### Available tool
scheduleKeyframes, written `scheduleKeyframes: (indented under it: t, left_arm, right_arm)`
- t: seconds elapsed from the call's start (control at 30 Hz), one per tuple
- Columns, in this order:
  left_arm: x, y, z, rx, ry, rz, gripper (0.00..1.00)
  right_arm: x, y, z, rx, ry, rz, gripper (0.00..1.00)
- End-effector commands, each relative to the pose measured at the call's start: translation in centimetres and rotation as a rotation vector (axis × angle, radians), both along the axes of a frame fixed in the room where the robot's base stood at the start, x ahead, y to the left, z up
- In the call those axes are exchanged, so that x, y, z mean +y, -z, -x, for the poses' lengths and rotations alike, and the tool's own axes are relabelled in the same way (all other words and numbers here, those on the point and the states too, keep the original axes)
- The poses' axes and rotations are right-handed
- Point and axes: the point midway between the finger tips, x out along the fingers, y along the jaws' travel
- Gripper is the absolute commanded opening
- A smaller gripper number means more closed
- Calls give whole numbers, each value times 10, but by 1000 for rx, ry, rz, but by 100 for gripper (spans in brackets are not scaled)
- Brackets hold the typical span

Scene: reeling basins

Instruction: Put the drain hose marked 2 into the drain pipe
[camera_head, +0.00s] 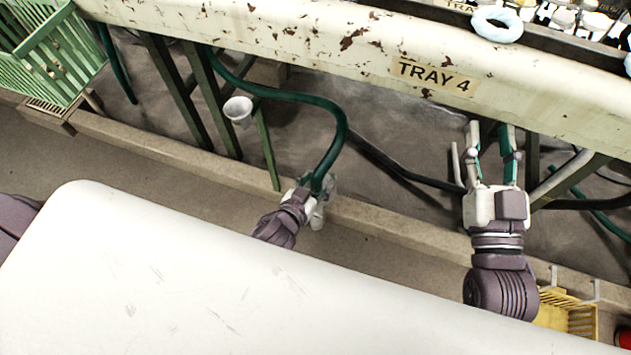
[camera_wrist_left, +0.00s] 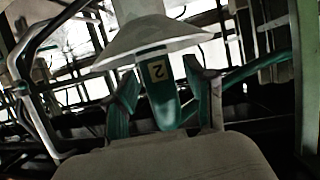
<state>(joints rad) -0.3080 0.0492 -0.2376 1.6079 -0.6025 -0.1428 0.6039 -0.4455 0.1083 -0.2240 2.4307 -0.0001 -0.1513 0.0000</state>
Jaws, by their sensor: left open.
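The teal drain hose (camera_head: 338,135) arcs from under the tray down to my left gripper (camera_head: 320,188). In the left wrist view the hose end (camera_wrist_left: 165,98) bears a pale label with a 2 and lies between the open fingers of my left gripper (camera_wrist_left: 162,98). A white flared funnel (camera_wrist_left: 150,36) meets the labelled hose end there, and the hose appears to pass inside its rim. How deep it sits is hidden. In the head view, pale parts by that gripper are too small to tell apart. My right gripper (camera_head: 493,140) is open and empty below the tray edge.
A worn cream trough marked TRAY 4 (camera_head: 435,76) runs across the top. A white cup (camera_head: 238,110) stands among dark legs under it. A low concrete kerb (camera_head: 200,165) crosses below. A green basket (camera_head: 50,55) is left, a yellow one (camera_head: 570,315) at lower right.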

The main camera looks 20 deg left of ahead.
Motion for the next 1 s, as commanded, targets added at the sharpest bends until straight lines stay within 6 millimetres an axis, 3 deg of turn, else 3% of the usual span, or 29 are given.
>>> scheduleKeyframes:
  t: [0.13, 0.3, 0.47, 0.7, 1.0]
  left_arm:
    - [0, -3, 0, 0, 0, -1, 54]
    - [1, -15, 0, 0, 1, -3, 54]
    - [4, -25, 28, 4, -1, 1, 54]
    - [11, -42, 70, 5, -2, 1, 54]
    - [18, -56, 105, 2, -1, -1, 54]
  right_arm:
    - [0, 2, -1, 24, 0, 6, 40]
    - [-3, 26, -2, 173, 10, 46, 40]
    - [-10, 60, 2, 368, 23, 96, 40]
    - [-23, 108, 23, 660, 41, 166, 40]
    - [-36, 143, 52, 895, 57, 221, 40]
